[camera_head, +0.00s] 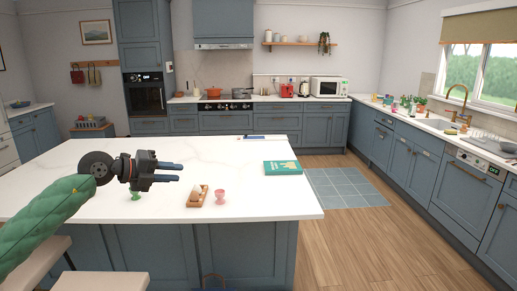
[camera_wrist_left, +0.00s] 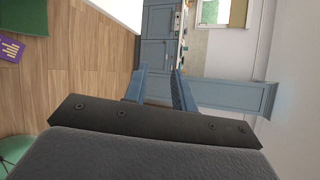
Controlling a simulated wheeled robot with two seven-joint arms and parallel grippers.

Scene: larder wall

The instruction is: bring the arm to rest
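My left gripper (camera_head: 180,172) is held over the left part of the white-topped island (camera_head: 250,205), its fingers pointing right. Its two blue-grey fingers are apart with nothing between them. They also show apart and empty in the left wrist view (camera_wrist_left: 160,72). The green-sleeved left arm (camera_head: 45,215) reaches in from the lower left. My right arm and gripper are not in view.
Below the gripper stand a green cup (camera_head: 135,198), a small wooden holder (camera_head: 196,200) with pale egg-like things, and a pink cup (camera_head: 220,196). A green book (camera_head: 283,168) lies near the island's right edge. The island's middle is clear.

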